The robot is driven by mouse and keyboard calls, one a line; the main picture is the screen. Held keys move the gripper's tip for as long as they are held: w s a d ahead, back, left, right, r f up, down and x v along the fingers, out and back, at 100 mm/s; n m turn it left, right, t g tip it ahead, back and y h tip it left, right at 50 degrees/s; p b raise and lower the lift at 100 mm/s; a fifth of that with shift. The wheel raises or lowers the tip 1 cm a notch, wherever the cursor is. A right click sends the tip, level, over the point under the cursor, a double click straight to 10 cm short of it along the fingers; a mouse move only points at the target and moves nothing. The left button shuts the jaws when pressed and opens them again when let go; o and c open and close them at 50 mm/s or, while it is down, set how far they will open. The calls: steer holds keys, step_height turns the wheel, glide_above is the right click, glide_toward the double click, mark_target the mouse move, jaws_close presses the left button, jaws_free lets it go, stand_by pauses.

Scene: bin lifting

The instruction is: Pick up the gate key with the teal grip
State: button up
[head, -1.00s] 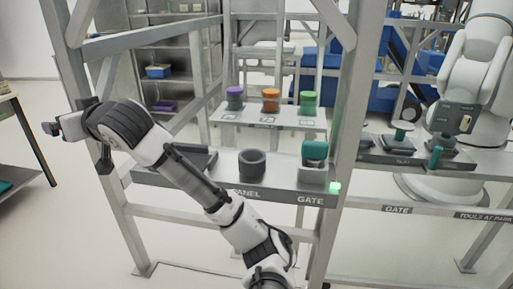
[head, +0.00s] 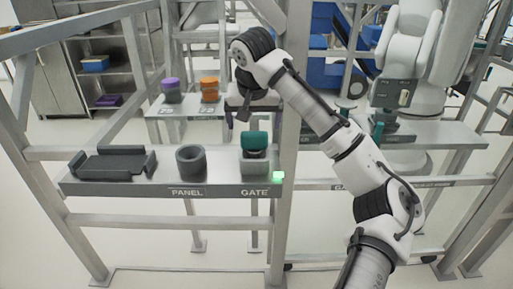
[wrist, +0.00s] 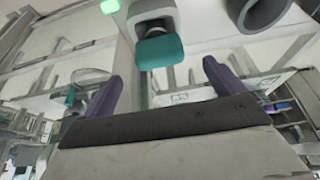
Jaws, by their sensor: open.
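The gate key's teal grip (head: 256,140) stands upright in a grey holder (head: 255,165) above the GATE label, at the right end of the front shelf. My gripper (head: 243,112) is just above and behind the grip in the head view, pointing down; its fingertips are small there. In the wrist view the teal grip (wrist: 161,50) lies beyond my open gripper (wrist: 160,78), centred between the two purple-grey fingers. The fingers are apart from the grip and nothing is between them. The key's lower part is hidden in the holder.
A dark round cup (head: 191,161) and a dark tray (head: 112,164) sit left of the holder. A green light (head: 278,177) glows beside a frame post (head: 290,130). Purple (head: 171,90) and orange (head: 209,88) jars stand behind. Another teal-handled item (head: 377,131) is at right.

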steer(key=p+x, duration=0.1)
steer(key=x, duration=0.7)
steer(key=shift+f+p, duration=0.15)
steer(key=shift+p, duration=0.2)
steer(key=c, duration=1.2)
steer(key=shift+r, duration=0.2)
step_height(320, 180, up, 20)
steer(key=b, duration=0.1)
steer(key=shift+f, duration=0.1)
step_height(320, 180, up, 6)
steer(key=p, duration=0.7)
glide_above(254, 132)
steer(key=shift+w, duration=0.45)
steer(key=shift+f, duration=0.1)
